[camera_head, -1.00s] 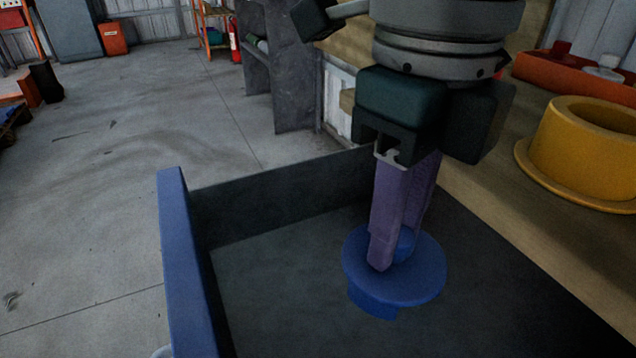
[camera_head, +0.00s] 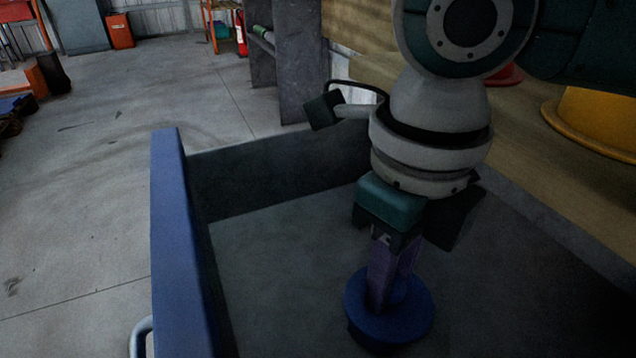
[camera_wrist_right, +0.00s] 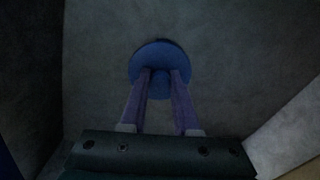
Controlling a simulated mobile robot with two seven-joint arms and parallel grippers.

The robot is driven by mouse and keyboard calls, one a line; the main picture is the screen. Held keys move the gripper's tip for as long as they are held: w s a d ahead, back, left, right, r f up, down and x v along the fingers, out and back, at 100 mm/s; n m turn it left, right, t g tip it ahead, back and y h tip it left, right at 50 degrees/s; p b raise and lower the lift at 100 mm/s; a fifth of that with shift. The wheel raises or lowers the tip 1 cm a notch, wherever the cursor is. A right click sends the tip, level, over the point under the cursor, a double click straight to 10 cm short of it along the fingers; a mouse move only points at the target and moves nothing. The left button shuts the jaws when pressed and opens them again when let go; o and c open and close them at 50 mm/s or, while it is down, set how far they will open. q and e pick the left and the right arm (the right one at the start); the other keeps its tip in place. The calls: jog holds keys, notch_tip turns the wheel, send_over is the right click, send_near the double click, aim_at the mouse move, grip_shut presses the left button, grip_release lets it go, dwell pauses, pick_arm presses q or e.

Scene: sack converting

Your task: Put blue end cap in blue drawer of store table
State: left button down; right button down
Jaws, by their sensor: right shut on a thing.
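The blue end cap (camera_head: 408,313) is a round flanged disc with a small hub. My right gripper (camera_head: 388,295), with purple fingers, is shut on its hub and points down inside the open drawer (camera_head: 172,230), which has a blue front and dark grey inside. The cap is low over the drawer floor; I cannot tell whether it touches. In the right wrist view the fingers (camera_wrist_right: 161,85) sit on both sides of the hub of the cap (camera_wrist_right: 157,54). My left gripper is not in view.
The wooden table top (camera_head: 570,170) borders the drawer on the right, with a yellow flanged part (camera_head: 600,115) on it. A grey cabinet (camera_head: 290,70) stands behind the drawer. The floor (camera_head: 80,200) left of the drawer is clear.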

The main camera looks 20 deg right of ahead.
jog(key=shift+f, duration=0.1)
jog(key=c, duration=0.6)
grip_release()
jog(key=shift+c, duration=0.2)
notch_tip(320, 180, up, 12)
jog(key=p, duration=0.5)
